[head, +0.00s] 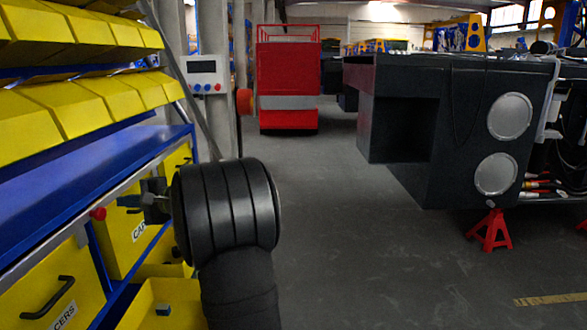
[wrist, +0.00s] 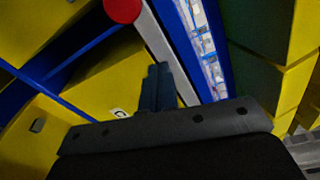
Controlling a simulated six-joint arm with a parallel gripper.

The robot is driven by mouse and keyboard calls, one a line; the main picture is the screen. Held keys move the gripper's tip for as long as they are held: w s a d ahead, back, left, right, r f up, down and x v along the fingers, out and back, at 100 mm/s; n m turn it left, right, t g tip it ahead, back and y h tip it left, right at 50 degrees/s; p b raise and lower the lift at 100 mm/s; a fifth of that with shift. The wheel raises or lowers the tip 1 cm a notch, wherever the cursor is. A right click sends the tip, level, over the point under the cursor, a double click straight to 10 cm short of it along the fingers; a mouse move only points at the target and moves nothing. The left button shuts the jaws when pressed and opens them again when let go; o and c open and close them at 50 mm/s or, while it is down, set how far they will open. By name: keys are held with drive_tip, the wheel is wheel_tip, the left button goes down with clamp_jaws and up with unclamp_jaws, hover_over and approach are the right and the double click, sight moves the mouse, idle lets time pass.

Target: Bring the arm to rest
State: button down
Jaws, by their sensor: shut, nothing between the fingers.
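My arm rises from the bottom of the head view, with a thick black ribbed joint in front of the yellow and blue workbench. My gripper (head: 152,200) shows just left of that joint, close to the bench's front edge, and is partly hidden by it. In the wrist view the two dark fingers of my gripper (wrist: 157,75) are together and hold nothing. Behind them are a grey rail and yellow drawer fronts. I cannot tell whether the fingertips touch the rail.
The blue bench top (head: 80,195) and yellow bins (head: 75,110) fill the left side. A red knob (head: 98,213) sits on the bench edge, near my gripper. A dark chassis (head: 440,120) stands at the right on a red stand (head: 490,231). The grey floor between is clear.

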drive_tip(key=w+d+m+g+y, duration=0.15)
drive_tip(key=d+m, duration=1.25)
drive_tip(key=d, duration=1.5)
drive_tip(key=shift+h, duration=0.25)
drive_tip(key=a, duration=0.5)
drive_tip(key=shift+w+a+f, duration=0.25)
drive_tip(key=shift+w+a, duration=0.15)
